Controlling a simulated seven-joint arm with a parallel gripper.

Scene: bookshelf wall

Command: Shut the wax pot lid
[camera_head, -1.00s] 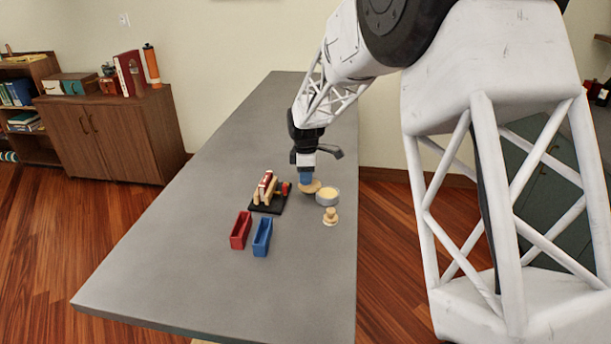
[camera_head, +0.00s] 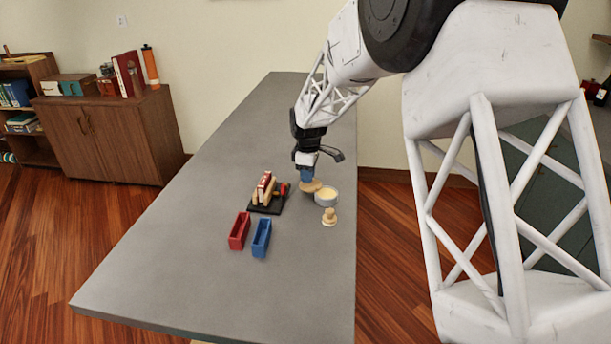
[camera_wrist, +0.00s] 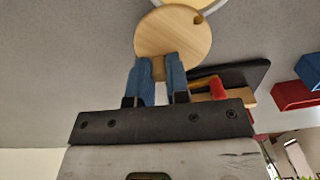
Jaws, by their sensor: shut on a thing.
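The wax pot (camera_head: 326,197) is a small grey round pot with cream wax showing inside, near the right edge of the grey table. Its rim also shows at the top of the wrist view (camera_wrist: 208,4). The lid (camera_wrist: 178,36) is a round light-wood disc with a small notch in its edge. In the head view the lid (camera_head: 312,186) is beside the pot, at its upper left, and the pot's top is uncovered. My gripper (camera_wrist: 158,68) has its blue fingers shut on a wooden part at the lid's near edge.
A stamp-like wooden piece (camera_head: 329,217) stands just in front of the pot. A black stand (camera_head: 267,208) with wooden-handled items is to the left. A red bin (camera_head: 239,231) and a blue bin (camera_head: 261,238) stand nearer. The table's left side is clear.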

